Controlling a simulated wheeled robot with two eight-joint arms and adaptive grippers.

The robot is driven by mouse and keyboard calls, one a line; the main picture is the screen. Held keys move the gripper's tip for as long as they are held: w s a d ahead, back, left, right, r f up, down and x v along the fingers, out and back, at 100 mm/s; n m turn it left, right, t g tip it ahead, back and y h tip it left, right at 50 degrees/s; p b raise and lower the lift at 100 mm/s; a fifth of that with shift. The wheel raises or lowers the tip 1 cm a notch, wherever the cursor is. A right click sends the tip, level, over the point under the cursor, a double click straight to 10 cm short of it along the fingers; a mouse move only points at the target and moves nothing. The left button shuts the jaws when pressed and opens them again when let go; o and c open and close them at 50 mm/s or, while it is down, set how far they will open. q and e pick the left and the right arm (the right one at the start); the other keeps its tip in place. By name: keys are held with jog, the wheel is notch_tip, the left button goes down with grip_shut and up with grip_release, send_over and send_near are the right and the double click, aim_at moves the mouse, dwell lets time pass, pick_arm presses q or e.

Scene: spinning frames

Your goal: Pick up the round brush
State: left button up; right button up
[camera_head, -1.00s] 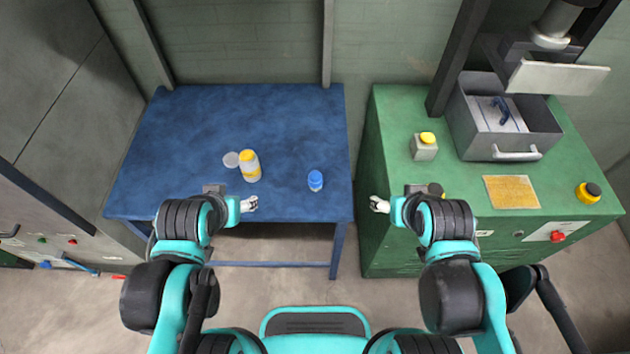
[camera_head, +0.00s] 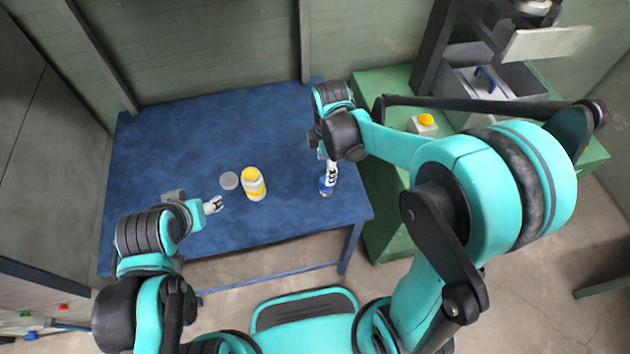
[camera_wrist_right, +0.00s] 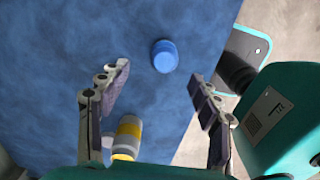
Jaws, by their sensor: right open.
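A small blue round object (camera_head: 326,191), which I take to be the round brush, stands on the blue table (camera_head: 200,130) near its right edge. It also shows in the right wrist view (camera_wrist_right: 164,56), apart from both fingers. My right gripper (camera_head: 331,172) is just over it and hides part of it in the head view. In the right wrist view my right gripper (camera_wrist_right: 158,76) is open, with nothing between its fingers. My left gripper (camera_head: 214,204) is over the front left of the table, away from the blue object; its finger gap is too small to judge.
A green cabinet (camera_head: 384,90) at right bears a box with a yellow button (camera_head: 426,121) and a grey bin (camera_head: 500,84). The back of the table is clear.

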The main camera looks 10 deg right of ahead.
aim_at(326, 191)
notch_tip(326, 191, down, 3)
jog(key=shift+s+r+b, duration=0.1)
jog(key=shift+b, duration=0.5)
jog(key=f+b, duration=0.1)
jog(key=f, duration=0.1)
jog(key=f+b, duration=0.1)
jog(key=f, duration=0.2)
jog(key=shift+s+d+b, duration=0.1)
jog(key=shift+s+b, duration=0.1)
jog(key=shift+b, duration=0.1)
jog(key=shift+c, duration=1.3)
jog(key=c, duration=1)
